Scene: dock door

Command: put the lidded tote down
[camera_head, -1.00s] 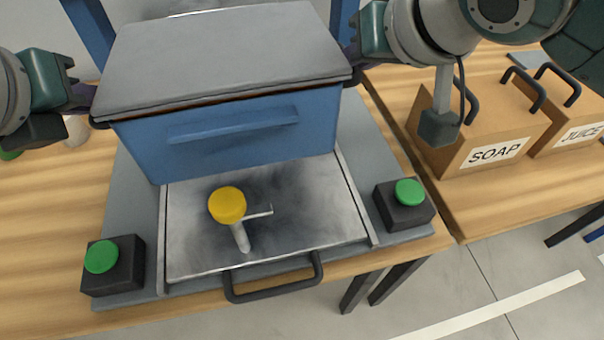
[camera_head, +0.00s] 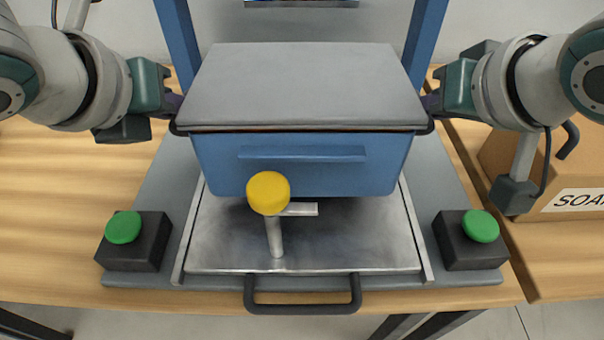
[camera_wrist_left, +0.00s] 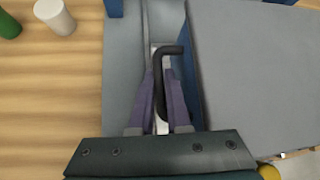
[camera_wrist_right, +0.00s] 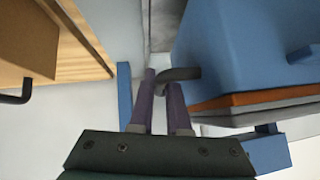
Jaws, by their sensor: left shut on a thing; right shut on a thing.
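The lidded tote (camera_head: 302,166) is blue with a flat grey lid (camera_head: 303,88). In the head view it is level and sits over the rear of a metal plate (camera_head: 345,245); I cannot tell whether it touches the plate. My left gripper (camera_head: 176,103) is shut on the tote's left handle, a dark bar that shows in the left wrist view (camera_wrist_left: 166,75). My right gripper (camera_head: 432,103) is shut on the right handle, seen in the right wrist view (camera_wrist_right: 180,74). The tote hides the rear of the plate.
A yellow-topped knob (camera_head: 268,193) on a post stands in front of the tote. Black boxes with green buttons flank the plate, left (camera_head: 124,228) and right (camera_head: 481,226). A black handle (camera_head: 302,308) is at the front. A SOAP box (camera_head: 545,180) stands right. Blue posts (camera_head: 425,40) rise behind.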

